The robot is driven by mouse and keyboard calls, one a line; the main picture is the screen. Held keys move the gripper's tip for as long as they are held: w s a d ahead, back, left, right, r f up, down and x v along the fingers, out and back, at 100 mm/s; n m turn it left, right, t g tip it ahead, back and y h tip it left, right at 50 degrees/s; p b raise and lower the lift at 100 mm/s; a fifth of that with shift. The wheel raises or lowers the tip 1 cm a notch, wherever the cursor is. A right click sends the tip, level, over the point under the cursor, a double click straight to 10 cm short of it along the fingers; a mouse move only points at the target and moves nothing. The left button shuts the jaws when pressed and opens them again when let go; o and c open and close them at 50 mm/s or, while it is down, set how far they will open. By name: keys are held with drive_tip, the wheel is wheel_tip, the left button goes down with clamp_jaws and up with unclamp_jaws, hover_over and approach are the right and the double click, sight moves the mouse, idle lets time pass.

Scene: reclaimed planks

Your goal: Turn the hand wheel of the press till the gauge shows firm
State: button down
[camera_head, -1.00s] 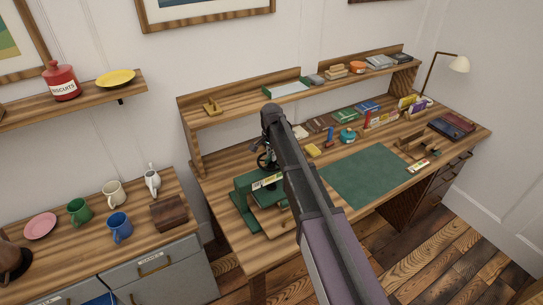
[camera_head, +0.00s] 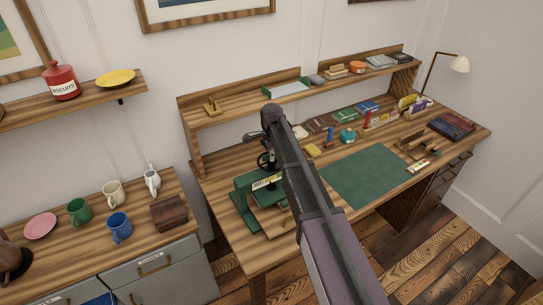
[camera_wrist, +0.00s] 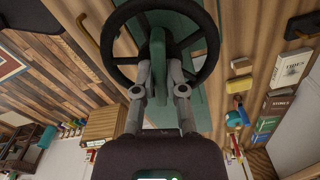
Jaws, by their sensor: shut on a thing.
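The green press (camera_head: 242,208) stands at the left end of the desk. Its dark hand wheel (camera_head: 264,161) sits on top and fills the top of the wrist view (camera_wrist: 118,62), with a black rim and spokes. The gauge strip (camera_head: 268,182), pale and yellowish, shows on the press's front. Its marking is too small to read, and my arm hides the press's right side.
A green mat (camera_head: 368,175) lies on the desk right of my arm. Books, a teal pot (camera_head: 348,135) and small items stand behind it. A raised shelf (camera_head: 235,108) runs along the back. Mugs and a wooden box (camera_head: 168,213) stand on the left cabinet.

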drive_tip(key=shift+s, duration=0.1)
drive_tip(key=c, duration=0.7)
unclamp_jaws()
drive_tip(key=shift+n, duration=0.3)
drive_tip(key=n, duration=1.7)
wheel_tip(320, 180, up, 14)
drive_tip(key=p, duration=1.4)
